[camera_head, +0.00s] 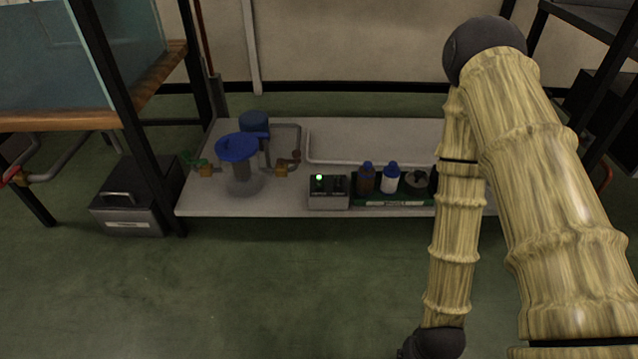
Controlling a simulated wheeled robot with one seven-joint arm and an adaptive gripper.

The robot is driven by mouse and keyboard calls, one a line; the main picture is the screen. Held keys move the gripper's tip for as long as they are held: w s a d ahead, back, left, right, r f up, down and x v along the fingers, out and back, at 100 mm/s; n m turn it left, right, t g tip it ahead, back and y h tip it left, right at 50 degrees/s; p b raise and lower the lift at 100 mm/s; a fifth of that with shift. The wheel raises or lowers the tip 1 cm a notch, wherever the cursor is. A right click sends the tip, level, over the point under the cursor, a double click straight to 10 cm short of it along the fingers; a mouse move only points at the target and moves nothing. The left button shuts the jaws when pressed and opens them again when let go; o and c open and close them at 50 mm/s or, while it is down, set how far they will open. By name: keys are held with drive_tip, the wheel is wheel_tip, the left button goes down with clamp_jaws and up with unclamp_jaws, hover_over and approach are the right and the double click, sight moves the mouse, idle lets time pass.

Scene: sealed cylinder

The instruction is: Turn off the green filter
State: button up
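A clear cylinder with a blue lid (237,148) stands upright on the low pale shelf (250,207). A green valve handle (190,158) sits on the pipe to its left. A small grey control box (328,200) stands near the shelf's front edge, with a lit green light (319,178) and dark switches on top. Its labels are too small to read, and I cannot tell which part is the green filter. My arm fills the right side and hides the shelf's right part. My gripper is out of view.
A dark green tray (395,204) holds a brown bottle (365,178), a white bottle with a blue cap (390,178) and a small round item. A grey-black case (133,207) stands on the floor at left. Black rack posts flank the shelf. The green floor in front is clear.

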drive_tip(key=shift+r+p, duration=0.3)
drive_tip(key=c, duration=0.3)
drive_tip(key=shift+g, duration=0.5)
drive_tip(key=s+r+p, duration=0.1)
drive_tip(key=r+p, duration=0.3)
drive_tip(key=p, duration=0.2)
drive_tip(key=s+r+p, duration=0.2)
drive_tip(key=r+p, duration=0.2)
drive_tip(key=p, duration=0.2)
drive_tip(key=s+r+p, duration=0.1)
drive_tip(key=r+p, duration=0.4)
drive_tip(key=p, duration=0.1)
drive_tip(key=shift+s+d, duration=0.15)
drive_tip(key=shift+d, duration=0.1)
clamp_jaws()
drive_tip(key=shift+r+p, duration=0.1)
drive_tip(key=shift+p, duration=0.25)
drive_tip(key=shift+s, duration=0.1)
